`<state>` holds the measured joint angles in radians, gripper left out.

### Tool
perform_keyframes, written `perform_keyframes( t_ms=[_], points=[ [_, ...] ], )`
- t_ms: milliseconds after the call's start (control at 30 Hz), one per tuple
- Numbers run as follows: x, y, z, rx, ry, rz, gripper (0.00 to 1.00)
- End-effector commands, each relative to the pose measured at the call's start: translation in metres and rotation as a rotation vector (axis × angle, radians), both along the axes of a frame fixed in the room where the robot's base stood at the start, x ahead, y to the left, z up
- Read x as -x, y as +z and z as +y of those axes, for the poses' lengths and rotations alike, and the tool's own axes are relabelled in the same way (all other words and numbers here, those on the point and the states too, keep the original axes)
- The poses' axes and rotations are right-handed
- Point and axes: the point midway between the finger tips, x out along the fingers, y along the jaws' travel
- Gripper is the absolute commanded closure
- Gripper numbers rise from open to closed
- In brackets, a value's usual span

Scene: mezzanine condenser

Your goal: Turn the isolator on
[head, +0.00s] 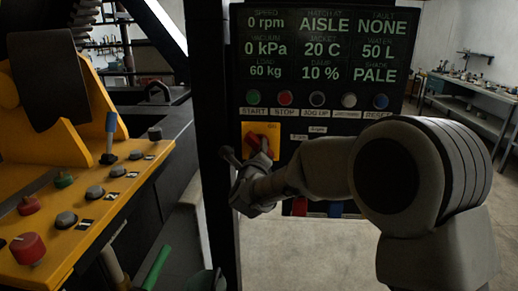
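The isolator is a red rotary handle (253,140) on a yellow square plate (273,129), on the dark panel below the START and STOP buttons. The handle looks tilted, and its lower part is partly hidden by my gripper. My gripper (247,153) is just in front of the plate's lower part. Its dark fingertips look spread apart, one left of the plate and one over the handle's lower right. I cannot tell whether a finger touches the handle.
The panel's display (320,45) reads 0 rpm, AISLE and fault NONE. A row of buttons (317,99) runs below it. A yellow console (85,205) with knobs and a blue-topped lever (110,135) stands at left. A bench (470,95) stands at far right.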

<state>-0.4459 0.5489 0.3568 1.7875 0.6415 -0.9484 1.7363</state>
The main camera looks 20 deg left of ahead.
Motion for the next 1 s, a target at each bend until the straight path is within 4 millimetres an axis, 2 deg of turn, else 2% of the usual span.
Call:
perform_keyframes(
  t_ms=[533,767,1000],
  points=[
    [0.0003,-0.0024,0.0004,0.056,0.001,-0.014,1.0],
    [0.0003,-0.004,0.0007,0.202,0.001,-0.051,1.0],
    [0.0004,-0.0035,0.0007,0.419,0.0,-0.102,1.0]
  ],
)
